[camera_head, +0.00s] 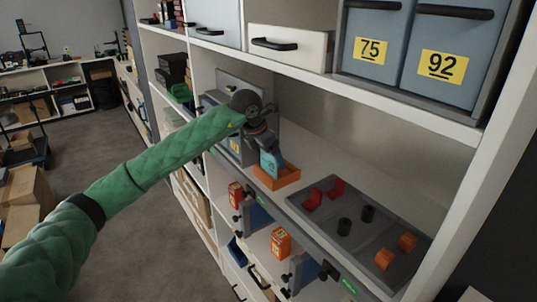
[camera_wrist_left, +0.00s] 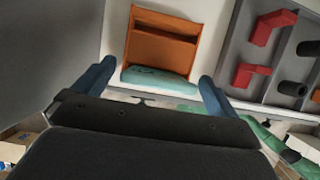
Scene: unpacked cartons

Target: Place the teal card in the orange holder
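The orange holder (camera_head: 285,180) stands at the front of the middle shelf, left of the grey tray. In the left wrist view the holder (camera_wrist_left: 163,46) lies straight ahead, with an open slotted top. The teal card (camera_head: 270,164) stands at the holder, its lower end meeting the orange. In the left wrist view the card (camera_wrist_left: 158,80) spans the holder's near side; how deep it sits cannot be told. My left gripper (camera_head: 265,146) is just above. In the left wrist view its fingers (camera_wrist_left: 158,72) are spread either side of the card, with narrow gaps. My right gripper is not in view.
The grey tray (camera_head: 335,238) holds red, black and orange parts. Blue bins (camera_head: 377,45) and a white drawer (camera_head: 290,46) are on the shelf above. A grey box (camera_head: 236,90) stands behind my left gripper. Orange boxes (camera_head: 281,242) sit lower down.

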